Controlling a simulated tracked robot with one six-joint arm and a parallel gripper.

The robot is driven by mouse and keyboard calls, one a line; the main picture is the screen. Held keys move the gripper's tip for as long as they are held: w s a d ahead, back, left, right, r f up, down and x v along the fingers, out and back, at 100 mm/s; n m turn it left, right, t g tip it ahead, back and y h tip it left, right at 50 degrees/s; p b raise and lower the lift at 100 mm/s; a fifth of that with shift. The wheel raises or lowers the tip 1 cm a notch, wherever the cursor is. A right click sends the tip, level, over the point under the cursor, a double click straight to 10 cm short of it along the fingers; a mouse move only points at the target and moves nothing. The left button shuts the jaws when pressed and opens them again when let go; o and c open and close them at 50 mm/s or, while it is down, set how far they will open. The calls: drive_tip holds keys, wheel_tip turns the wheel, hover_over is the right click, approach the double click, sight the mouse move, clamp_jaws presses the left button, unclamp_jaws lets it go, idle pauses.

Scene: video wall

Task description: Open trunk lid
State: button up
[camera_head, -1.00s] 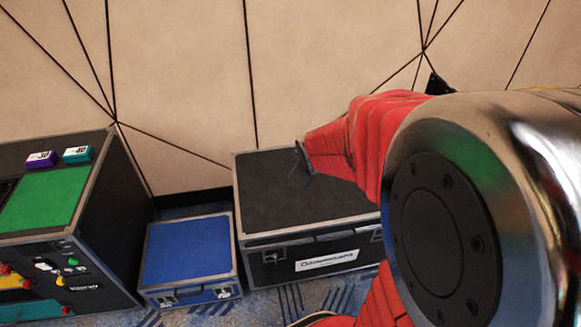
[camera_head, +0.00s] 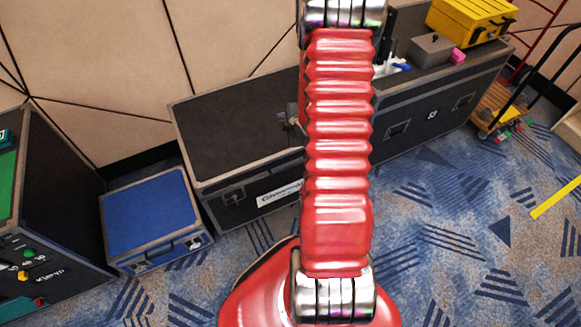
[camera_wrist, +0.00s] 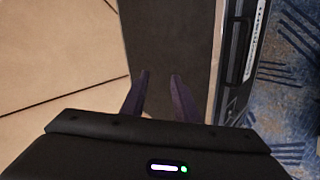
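The black trunk (camera_head: 235,125) with metal edges stands against the wall, its flat lid closed. A white label (camera_head: 280,194) and latches are on its front. My red arm covers its right end in the head view. My gripper (camera_wrist: 160,74) is open and empty over the trunk lid (camera_wrist: 172,35) in the wrist view, its two dark fingers apart. I cannot tell whether they touch the lid. The trunk's front face with a handle (camera_wrist: 238,62) is at the right in that view. In the head view a small part of the gripper (camera_head: 288,118) shows beside my arm.
A smaller closed blue case (camera_head: 150,210) stands left of the trunk, beside a black cabinet (camera_head: 60,210). A long black case (camera_head: 450,85) at the right carries a yellow box (camera_head: 470,20). A cart (camera_head: 500,105) stands beyond.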

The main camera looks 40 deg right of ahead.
drive_tip(key=n+t, duration=0.1)
drive_tip(key=n, duration=0.1)
hover_over(290, 167)
drive_tip(key=d, duration=0.2)
wheel_tip(290, 167, down, 8)
drive_tip(key=s+f+t, duration=0.2)
drive_tip(key=s+f, duration=0.2)
drive_tip(key=f, duration=0.2)
drive_tip(key=s+a+f+t+h, duration=0.1)
drive_tip(key=s+a+f+t, duration=0.1)
drive_tip(key=s+a+f, duration=0.3)
drive_tip(key=s+f, duration=0.1)
drive_tip(key=s, duration=0.3)
drive_tip(key=shift+a+f+n+t+h, duration=0.2)
drive_tip(key=shift+a+n+t+h, duration=0.1)
drive_tip(key=shift+n, duration=0.1)
drive_tip(key=shift+w+d, duration=0.1)
drive_tip(key=shift+w, duration=0.1)
drive_tip(key=shift+x, duration=6.75)
